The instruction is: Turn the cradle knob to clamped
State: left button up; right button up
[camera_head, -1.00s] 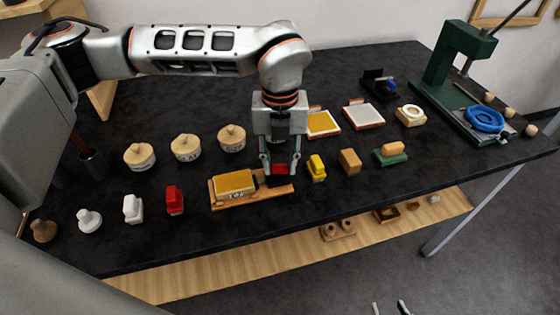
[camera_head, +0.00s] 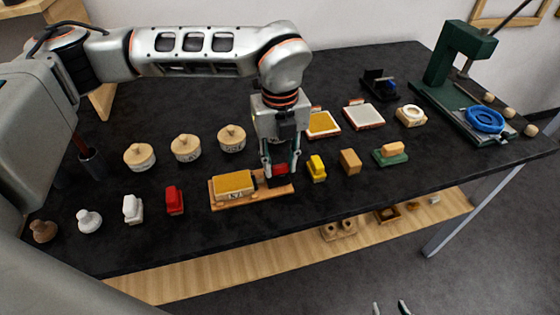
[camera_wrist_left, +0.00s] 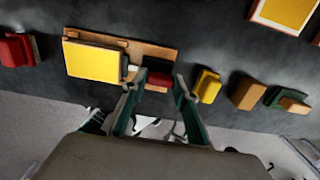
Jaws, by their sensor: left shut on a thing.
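The wooden cradle (camera_head: 222,204) lies near the front middle of the black table, with a yellow-topped block (camera_head: 234,184) on its left part. The red knob (camera_head: 280,169) is on its right part. My left gripper (camera_head: 280,172) points down there, its fingers on either side of the red knob and shut on it. In the left wrist view the red knob (camera_wrist_left: 158,79) shows between the fingertips, beside the yellow-topped block (camera_wrist_left: 93,63). Any knob marking is hidden. My right gripper (camera_head: 390,308) shows only as two parted fingertips at the bottom edge.
A yellow piece (camera_head: 317,168) stands close to the right of the cradle, a red piece (camera_head: 174,200) to its left. Lidded wooden pots (camera_head: 232,138) stand behind. A green press (camera_head: 455,65) stands at far right. The front strip of table is clear.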

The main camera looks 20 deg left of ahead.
aim_at(280, 165)
pick_arm(q)
jog(key=o, duration=1.1)
jog(key=shift+r, duration=0.1)
notch_tip(280, 165, up, 12)
